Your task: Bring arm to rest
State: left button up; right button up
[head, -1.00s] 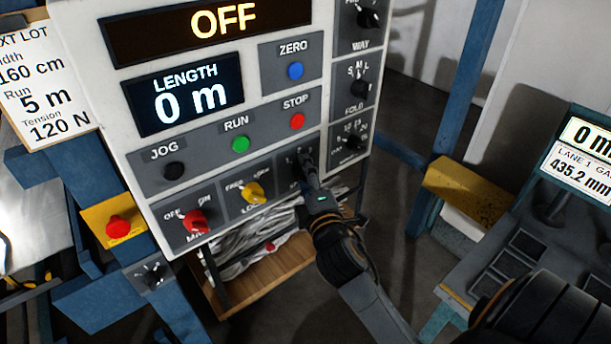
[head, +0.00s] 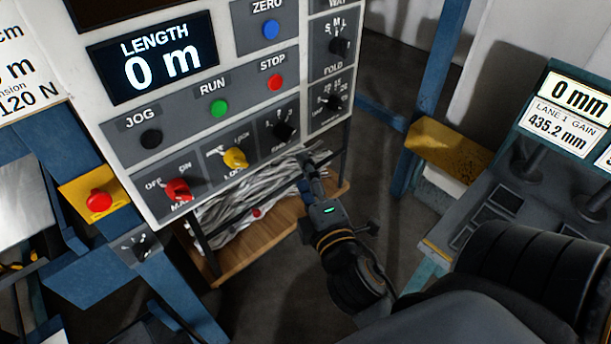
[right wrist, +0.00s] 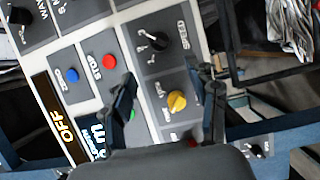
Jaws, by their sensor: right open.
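My right gripper (head: 312,165) is open and empty. In the head view it is below and right of the lower black knob (head: 283,130), in front of the shelf under the control panel (head: 225,150). In the right wrist view (right wrist: 168,85) its two fingers stand apart, with the panel behind them. The black knob (right wrist: 152,41) and the yellow lock knob (right wrist: 177,102) show there, clear of the fingers. The panel's display (head: 155,60) reads LENGTH 0 m. My left gripper is in neither view.
A wooden shelf (head: 235,262) with white strips lies below the panel. A red button on a yellow box (head: 98,202) is at left. A blue post (head: 437,85), a yellow block (head: 445,148) and a second console (head: 565,135) stand at right.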

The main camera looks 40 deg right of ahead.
jog(key=shift+f, duration=0.1)
dwell(0.5)
jog(key=s+a+f+m+g+y+b, duration=0.1)
jog(key=a+f+m+g+y+b, duration=0.2)
jog(key=f, duration=1.7)
jog(key=s+a+f+m+g+y+b, duration=0.15)
jog(key=a+f+g, duration=0.25)
jog(key=f, duration=1.7)
jog(key=s+f+m+g+y+b, duration=0.1)
jog(key=s+f+m+g, duration=0.15)
jog(key=s+f, duration=0.6)
jog(key=s+f+m+g+b, duration=0.1)
jog(key=s+f+g, duration=0.35)
jog(key=f, duration=0.75)
jog(key=s+d+f+m+g, duration=0.1)
jog(key=s+f, duration=0.3)
jog(key=s, duration=0.4)
jog(key=s+d+f+m+g+b, duration=0.1)
jog(key=s+d+f+m, duration=0.1)
jog(key=s+f, duration=0.3)
jog(key=s, duration=0.4)
jog(key=shift+m, duration=0.4)
jog(key=shift+s+f, duration=0.1)
